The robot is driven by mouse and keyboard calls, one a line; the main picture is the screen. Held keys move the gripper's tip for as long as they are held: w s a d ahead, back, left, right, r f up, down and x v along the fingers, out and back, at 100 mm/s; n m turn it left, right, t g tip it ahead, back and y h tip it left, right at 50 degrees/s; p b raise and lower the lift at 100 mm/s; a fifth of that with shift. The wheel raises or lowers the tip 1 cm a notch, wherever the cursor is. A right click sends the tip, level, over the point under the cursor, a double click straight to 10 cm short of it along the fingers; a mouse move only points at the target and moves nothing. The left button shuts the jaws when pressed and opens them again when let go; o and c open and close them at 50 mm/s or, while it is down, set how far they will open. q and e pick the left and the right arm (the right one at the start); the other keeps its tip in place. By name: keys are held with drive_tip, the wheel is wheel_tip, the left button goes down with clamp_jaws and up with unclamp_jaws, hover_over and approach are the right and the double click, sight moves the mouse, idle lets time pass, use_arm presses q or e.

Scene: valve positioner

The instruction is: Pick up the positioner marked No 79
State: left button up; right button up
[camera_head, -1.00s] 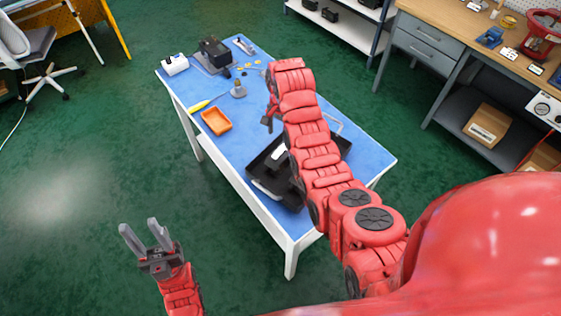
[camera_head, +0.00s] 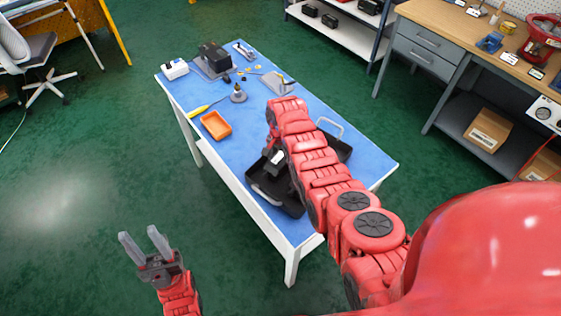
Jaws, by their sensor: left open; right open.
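A black boxy device (camera_head: 213,55) stands on a grey stand at the far end of the blue table; it may be a positioner, but no number is readable. Black boxes (camera_head: 330,20) also sit on the white shelf at the back. My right gripper (camera_head: 268,168) points down over the black open case (camera_head: 262,190) on the table; my red arm hides part of the case. A small light-coloured piece (camera_head: 277,157) shows beside this gripper; whether it touches it I cannot tell. My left gripper (camera_head: 144,244) is open and empty above the green floor, away from the table.
The blue table (camera_head: 362,163) also carries an orange tray (camera_head: 216,125), a yellow-handled tool (camera_head: 203,108), a grey round-based part (camera_head: 238,95) and a white box (camera_head: 175,69). A wooden workbench (camera_head: 455,45) stands at right. Floor left of the table is clear.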

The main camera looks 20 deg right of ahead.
drive_tip(key=shift+f+b, duration=0.4)
drive_tip(key=shift+f, duration=0.85)
clamp_jaws()
